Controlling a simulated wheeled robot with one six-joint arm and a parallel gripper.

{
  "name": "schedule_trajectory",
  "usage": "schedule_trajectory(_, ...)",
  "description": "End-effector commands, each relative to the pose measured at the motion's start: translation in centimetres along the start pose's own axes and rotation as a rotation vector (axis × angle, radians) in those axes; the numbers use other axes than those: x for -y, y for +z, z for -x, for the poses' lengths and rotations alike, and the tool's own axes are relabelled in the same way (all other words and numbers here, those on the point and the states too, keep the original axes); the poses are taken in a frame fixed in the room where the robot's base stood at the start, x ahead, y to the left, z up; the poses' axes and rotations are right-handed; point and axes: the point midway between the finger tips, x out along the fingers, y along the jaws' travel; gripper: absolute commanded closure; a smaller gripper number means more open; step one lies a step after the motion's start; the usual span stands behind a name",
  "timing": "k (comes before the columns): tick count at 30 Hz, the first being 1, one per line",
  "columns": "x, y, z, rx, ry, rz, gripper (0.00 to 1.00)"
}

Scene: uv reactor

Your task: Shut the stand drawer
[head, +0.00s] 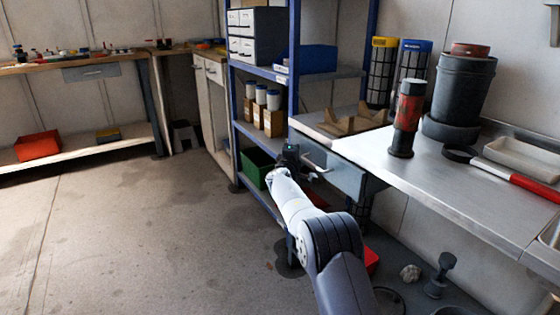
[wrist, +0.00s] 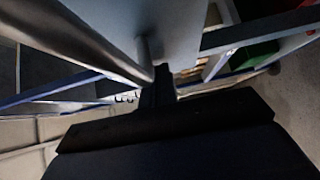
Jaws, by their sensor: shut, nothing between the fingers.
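The stand drawer (head: 345,180) is a light grey-blue front under the left end of the steel bench, with a bar handle (head: 318,165). A strip of its right side seems to show, so it looks pulled out some way; how far I cannot tell. My gripper (head: 291,153) is at the left end of the drawer front, close to the handle. In the wrist view the drawer front (wrist: 185,25) fills the top, and the handle bar (wrist: 75,35) crosses the upper left. The dark fingers (wrist: 157,85) are shut and empty by the handle's post. Whether they touch it I cannot tell.
The steel bench (head: 440,190) carries a red-black cylinder (head: 407,118) and a dark bucket (head: 460,90). A blue-framed shelf (head: 292,60) with a green bin (head: 256,167) stands behind my gripper. The floor (head: 140,220) at left is clear.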

Motion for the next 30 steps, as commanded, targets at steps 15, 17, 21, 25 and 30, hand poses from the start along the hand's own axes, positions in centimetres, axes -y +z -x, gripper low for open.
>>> schedule_trajectory(15, 0.0, 2.3, -2.2, 0.003, 0.000, 0.000, 1.00)
schedule_trajectory(17, 0.0, 2.4, -2.2, 0.004, 0.000, 0.000, 1.00)
schedule_trajectory(21, 0.0, 2.5, -2.2, 0.007, 0.000, 0.000, 1.00)
schedule_trajectory(25, 0.0, 2.5, -2.2, 0.009, 0.000, 0.000, 1.00)
schedule_trajectory(30, 0.3, 1.7, -1.5, 0.006, 0.001, 0.000, 1.00)
